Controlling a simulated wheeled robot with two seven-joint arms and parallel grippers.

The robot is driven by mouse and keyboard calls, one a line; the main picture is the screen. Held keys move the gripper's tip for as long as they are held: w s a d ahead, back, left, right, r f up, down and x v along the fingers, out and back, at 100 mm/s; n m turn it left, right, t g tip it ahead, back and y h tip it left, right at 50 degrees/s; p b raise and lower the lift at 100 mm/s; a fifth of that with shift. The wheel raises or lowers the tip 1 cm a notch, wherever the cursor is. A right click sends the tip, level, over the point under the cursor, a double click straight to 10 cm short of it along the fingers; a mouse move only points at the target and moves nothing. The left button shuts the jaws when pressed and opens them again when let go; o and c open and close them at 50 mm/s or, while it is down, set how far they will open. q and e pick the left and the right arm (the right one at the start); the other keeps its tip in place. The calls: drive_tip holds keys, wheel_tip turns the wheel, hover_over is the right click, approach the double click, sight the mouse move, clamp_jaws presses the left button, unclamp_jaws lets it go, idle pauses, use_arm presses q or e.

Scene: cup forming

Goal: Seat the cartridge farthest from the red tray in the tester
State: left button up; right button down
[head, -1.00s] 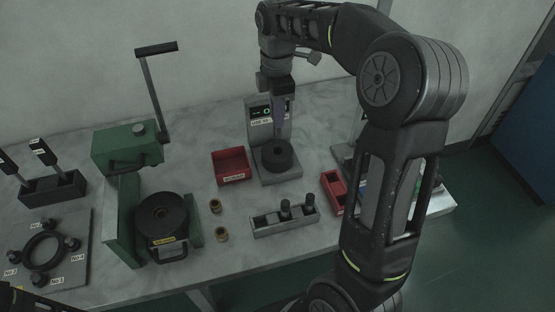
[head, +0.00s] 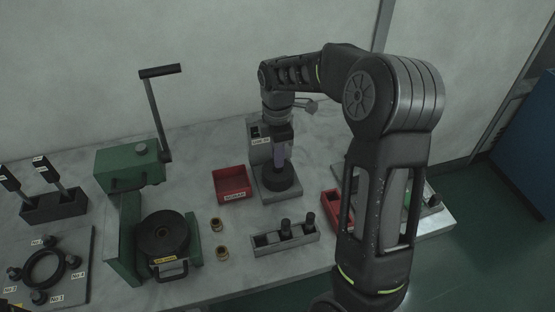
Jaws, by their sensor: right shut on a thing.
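My right gripper (head: 281,158) is lowered in front of the upright tester (head: 259,150), its fingers just above the tester's round black base (head: 279,185). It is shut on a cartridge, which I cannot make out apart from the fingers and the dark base. Whether the cartridge touches the seat cannot be told. Two dark cartridges, a left one (head: 285,228) and a right one (head: 309,221), stand upright in the grey rack (head: 275,246); its left part shows no cartridge. A labelled red tray (head: 232,184) stands left of the tester. My left gripper is not in view.
A second red bin (head: 330,208) is partly behind my right arm. A green lever press (head: 128,168) stands left, with brass rings (head: 217,224) beside it. A black ring plate (head: 45,265) and a block with levers (head: 53,205) are far left. The bench behind the press is clear.

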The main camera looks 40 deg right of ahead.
drive_tip(key=shift+f, duration=1.25)
drive_tip(key=shift+f, duration=0.1)
drive_tip(key=shift+f, duration=0.15)
drive_tip(key=c, duration=1.3)
unclamp_jaws()
wheel_tip(320, 180, up, 12)
drive_tip(key=shift+r+b, duration=0.25)
drive_tip(key=shift+b, duration=0.15)
